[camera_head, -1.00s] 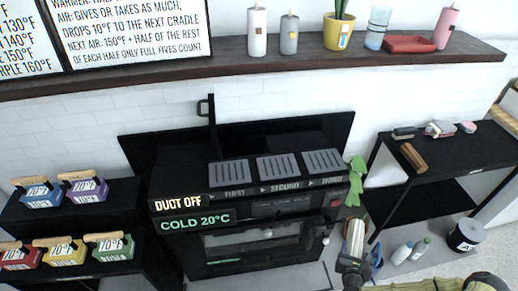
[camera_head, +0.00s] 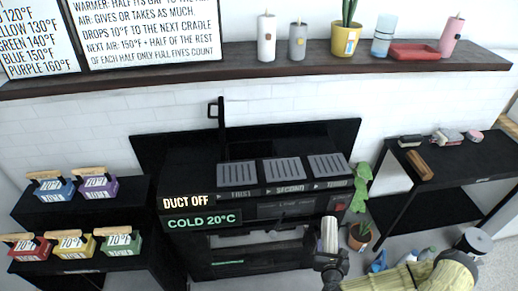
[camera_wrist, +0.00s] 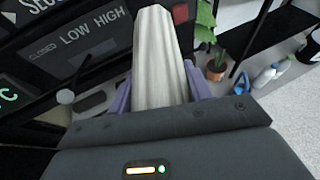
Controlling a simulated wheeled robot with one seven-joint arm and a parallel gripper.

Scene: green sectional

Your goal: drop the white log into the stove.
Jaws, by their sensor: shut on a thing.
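The white log (camera_wrist: 158,60) is pale and ridged, held lengthwise between the purple finger pads of my gripper (camera_wrist: 158,95) in the wrist view. In the head view the log (camera_head: 330,236) stands up from my gripper (camera_head: 330,255), in front of the right part of the stove. The black stove (camera_head: 185,190) has a lit sign reading "COLD 20°C" and another reading "DUCT OFF". Three grey slotted plates (camera_head: 284,172) lie on its top, labelled first, second and third. The log is apart from the stove's top plates. My gripper hides part of the stove's lower right front.
A potted plant (camera_head: 360,236) stands on the floor right of the stove. A black side table (camera_head: 450,172) at the right holds small items. Coloured blocks with wooden handles (camera_head: 98,188) sit on black stands at the left. A shelf (camera_head: 240,72) with candles runs above.

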